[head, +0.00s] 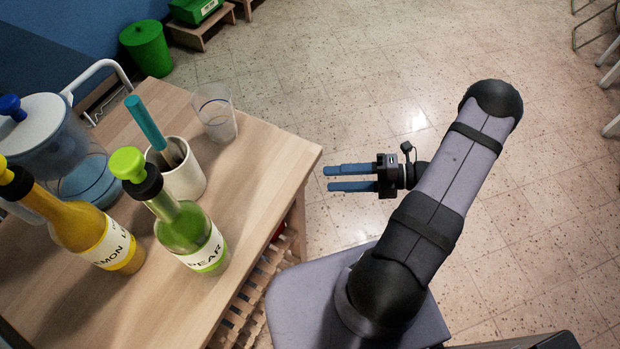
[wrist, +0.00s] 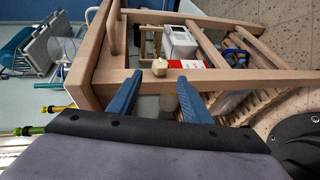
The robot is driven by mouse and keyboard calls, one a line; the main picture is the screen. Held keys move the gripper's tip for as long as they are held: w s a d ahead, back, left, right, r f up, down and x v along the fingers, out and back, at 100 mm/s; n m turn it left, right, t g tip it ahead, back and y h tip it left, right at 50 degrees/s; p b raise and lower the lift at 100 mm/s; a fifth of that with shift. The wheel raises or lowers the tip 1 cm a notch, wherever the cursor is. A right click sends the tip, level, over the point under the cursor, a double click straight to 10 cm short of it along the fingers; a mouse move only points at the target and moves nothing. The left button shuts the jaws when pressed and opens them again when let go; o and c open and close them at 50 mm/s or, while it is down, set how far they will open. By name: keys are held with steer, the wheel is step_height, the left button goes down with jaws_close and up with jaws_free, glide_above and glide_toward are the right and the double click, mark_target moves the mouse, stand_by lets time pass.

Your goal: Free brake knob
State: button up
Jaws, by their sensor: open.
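A small cream knob (wrist: 160,68) shows in the wrist view at a light wood rail (wrist: 230,77) of the wooden cart; I take it for the brake knob. It lies between the lines of my blue fingertips (wrist: 159,77) but looks beyond them, with no clear contact. In the head view my gripper (head: 327,179) is open and empty, just right of the cart's wooden top (head: 255,165). The knob is not visible in the head view.
On the cart top stand a lemon bottle (head: 105,240), a pear bottle (head: 190,235), a white cup (head: 182,178) with a teal-handled tool, a clear cup (head: 215,120) and a blue-white appliance (head: 45,135). Floor (head: 390,70) behind my gripper is clear.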

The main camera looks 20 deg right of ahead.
steer(key=x, duration=0.7)
steer(key=shift+a+p, duration=0.2)
steer(key=shift+p, duration=0.25)
steer(key=c, duration=1.1)
